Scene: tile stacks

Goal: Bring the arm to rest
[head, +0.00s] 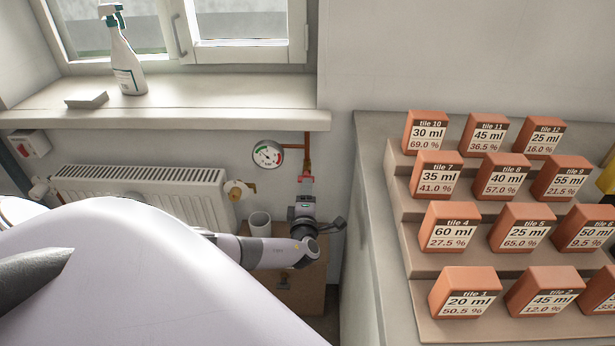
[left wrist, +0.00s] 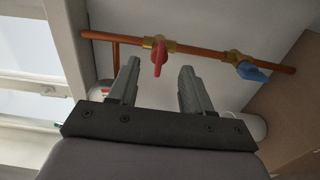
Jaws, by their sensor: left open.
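My left arm reaches in from the left in the head view, its pale upper part filling the lower left. Its wrist and left gripper (head: 334,226) are beyond it, in front of the wall between the radiator and the stepped stand. In the left wrist view the gripper (left wrist: 160,66) has its two grey fingers apart with nothing held between them. Past the fingertips runs a copper pipe (left wrist: 205,48) with a red-handled valve (left wrist: 160,57) and a blue-handled valve (left wrist: 252,72). I cannot tell how near the fingers are to the pipe. My right gripper is not in view.
A stepped stand (head: 375,150) at right bears several orange tiles (head: 455,228). A gauge (head: 267,154) is on the wall. A radiator (head: 150,190), a white cup (head: 260,223) and a brown cabinet (head: 305,295) are near the arm. A spray bottle (head: 122,60) stands on the windowsill (head: 200,108).

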